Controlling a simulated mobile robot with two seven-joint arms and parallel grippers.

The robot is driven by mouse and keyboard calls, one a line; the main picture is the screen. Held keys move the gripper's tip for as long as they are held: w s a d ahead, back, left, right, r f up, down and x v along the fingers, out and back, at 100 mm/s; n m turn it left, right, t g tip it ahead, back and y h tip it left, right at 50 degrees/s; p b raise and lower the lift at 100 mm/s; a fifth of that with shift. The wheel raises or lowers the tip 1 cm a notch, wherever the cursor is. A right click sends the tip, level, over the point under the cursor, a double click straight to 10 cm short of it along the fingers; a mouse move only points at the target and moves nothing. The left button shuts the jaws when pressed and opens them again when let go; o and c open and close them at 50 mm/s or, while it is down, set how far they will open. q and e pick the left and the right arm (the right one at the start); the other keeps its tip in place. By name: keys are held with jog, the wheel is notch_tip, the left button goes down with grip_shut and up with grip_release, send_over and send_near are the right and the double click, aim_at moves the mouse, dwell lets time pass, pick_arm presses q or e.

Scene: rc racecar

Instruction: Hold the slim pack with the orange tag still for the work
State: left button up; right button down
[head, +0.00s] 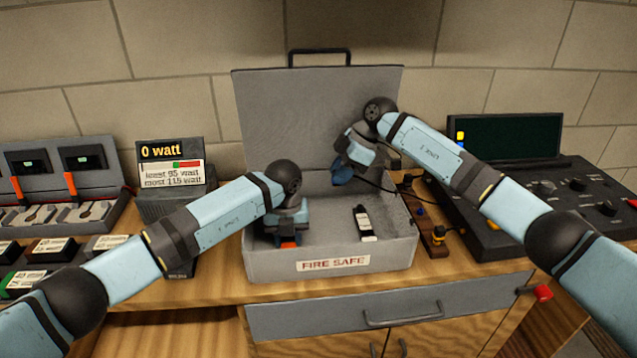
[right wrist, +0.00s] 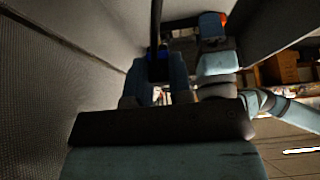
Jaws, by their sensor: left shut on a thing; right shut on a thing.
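The slim pack with the orange tag is mostly hidden by my left gripper (head: 288,238); only its orange tag (head: 289,244) shows clearly, low inside the grey fire safe (head: 260,263). The left gripper points down and is shut on the pack. The orange tag also shows at the top of the right wrist view (right wrist: 223,18). My right gripper (head: 343,178) is over the back of the safe, to the right of the left one. It is shut on a blue plug (right wrist: 158,66) on a dark cable (right wrist: 156,22).
The safe's lid (head: 310,115) stands open behind both grippers. A small black and white item (head: 364,224) is in the safe at right. A meter reading 0 watt (head: 165,160) stands left; a console with dials (head: 580,195) stands right. Small packs (head: 52,248) and chargers (head: 60,190) fill the far left.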

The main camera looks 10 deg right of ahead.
jog(key=shift+d+r, duration=0.35)
jog(key=shift+d, duration=0.3)
pick_arm(q)
jog(key=o, duration=1)
jog(key=shift+o, duration=0.2)
notch_tip(320, 180, up, 12)
pick_arm(e)
jog(key=shift+f, duration=0.1)
